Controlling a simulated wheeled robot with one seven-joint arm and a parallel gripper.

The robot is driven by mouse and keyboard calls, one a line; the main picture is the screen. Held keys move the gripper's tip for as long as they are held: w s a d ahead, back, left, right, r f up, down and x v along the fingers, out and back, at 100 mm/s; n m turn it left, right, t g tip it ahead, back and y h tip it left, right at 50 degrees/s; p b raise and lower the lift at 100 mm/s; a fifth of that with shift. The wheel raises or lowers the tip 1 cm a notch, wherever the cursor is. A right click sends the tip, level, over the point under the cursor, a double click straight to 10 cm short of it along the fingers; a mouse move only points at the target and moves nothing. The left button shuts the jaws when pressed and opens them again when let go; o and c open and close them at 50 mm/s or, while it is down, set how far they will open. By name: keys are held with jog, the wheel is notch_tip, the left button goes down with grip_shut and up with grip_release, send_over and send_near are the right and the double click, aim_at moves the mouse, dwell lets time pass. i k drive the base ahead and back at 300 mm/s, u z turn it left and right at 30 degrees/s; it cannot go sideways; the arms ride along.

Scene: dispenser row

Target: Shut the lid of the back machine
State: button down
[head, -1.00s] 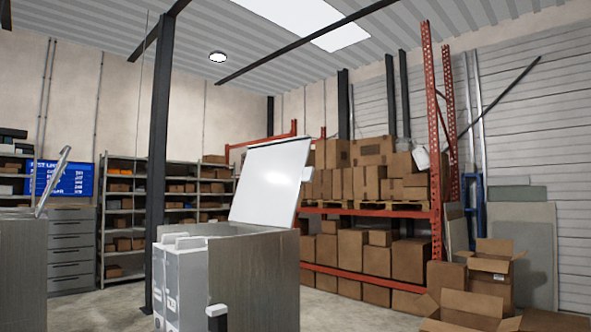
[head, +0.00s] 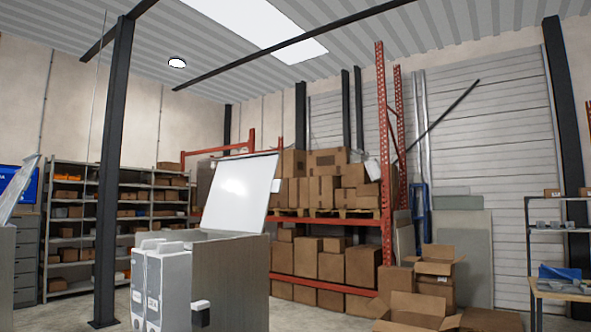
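A grey machine (head: 230,285) with pale front panels (head: 160,285) stands left of centre in the head view. Its white lid (head: 240,192) is open, standing up and leaning back from the top, with a small white tab (head: 275,186) on its right edge. A second machine (head: 6,270) is cut off by the left edge; its lid (head: 18,188) is also raised and tilted. I cannot tell for sure from the picture which one is the back machine. My gripper is not in view.
A small white and black part (head: 201,312) shows at the middle machine's near corner. A dark post (head: 114,180) stands behind, left of this machine. Open cardboard boxes (head: 410,312) lie on the floor to the right. A table (head: 560,290) stands at the far right.

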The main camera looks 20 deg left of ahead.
aim_at(242, 188)
jog(key=z, duration=0.15)
jog(key=i, duration=2.45)
jog(key=u, duration=1.6)
jog(key=i, duration=0.85)
jog(key=u, duration=0.75)
